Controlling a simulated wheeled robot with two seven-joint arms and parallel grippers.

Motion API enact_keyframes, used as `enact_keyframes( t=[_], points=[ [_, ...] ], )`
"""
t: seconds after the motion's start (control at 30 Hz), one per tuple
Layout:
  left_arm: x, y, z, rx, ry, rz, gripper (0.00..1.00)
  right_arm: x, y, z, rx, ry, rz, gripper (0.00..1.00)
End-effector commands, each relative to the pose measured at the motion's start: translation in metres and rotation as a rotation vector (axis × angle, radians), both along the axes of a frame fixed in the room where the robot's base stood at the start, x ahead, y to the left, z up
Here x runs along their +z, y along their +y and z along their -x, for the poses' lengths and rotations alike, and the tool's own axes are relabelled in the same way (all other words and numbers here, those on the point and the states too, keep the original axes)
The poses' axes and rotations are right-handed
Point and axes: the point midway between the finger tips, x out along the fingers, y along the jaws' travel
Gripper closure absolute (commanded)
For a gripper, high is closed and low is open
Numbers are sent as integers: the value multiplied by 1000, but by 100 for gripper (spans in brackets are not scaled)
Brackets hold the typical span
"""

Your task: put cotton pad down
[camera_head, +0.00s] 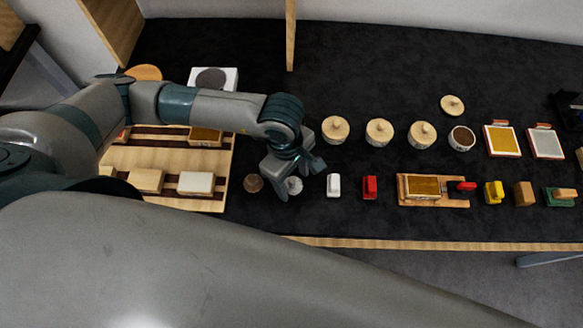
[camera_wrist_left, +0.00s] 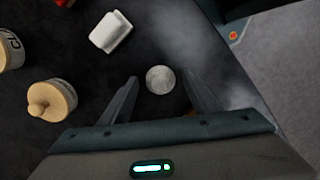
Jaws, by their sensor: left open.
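The cotton pad (camera_head: 294,185) is a small round whitish-grey piece lying on the black table top, near its front edge. In the left wrist view the cotton pad (camera_wrist_left: 160,79) lies just beyond and between the two fingertips. My left gripper (camera_head: 298,177) is over it, pointing down, with its fingers apart. In the left wrist view the left gripper (camera_wrist_left: 160,88) is open, with a gap on each side of the pad. I cannot tell the exact height of the fingertips above the table. My right gripper does not show.
A brown round piece (camera_head: 253,183) lies just left of the pad. A white block (camera_head: 333,185) and a red one (camera_head: 370,187) stand to the right. Lidded jars (camera_head: 335,129) stand behind. A wooden rack (camera_head: 219,185) with blocks lies left.

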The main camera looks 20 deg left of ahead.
Motion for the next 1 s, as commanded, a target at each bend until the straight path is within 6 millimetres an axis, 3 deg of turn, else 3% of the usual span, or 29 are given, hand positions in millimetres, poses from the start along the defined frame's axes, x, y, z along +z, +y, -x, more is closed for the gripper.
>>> enact_keyframes(
  t=[0.07, 0.27, 0.7, 1.0],
  points=[
    [3, 0, 0, 0, 0, 0, 44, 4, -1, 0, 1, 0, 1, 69],
    [20, 2, -2, -2, -3, 2, 44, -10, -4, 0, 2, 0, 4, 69],
    [96, 11, -5, -3, -5, 2, 44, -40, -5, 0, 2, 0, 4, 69],
    [120, 13, -6, -1, 0, 0, 44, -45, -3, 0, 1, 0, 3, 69]
  ],
)
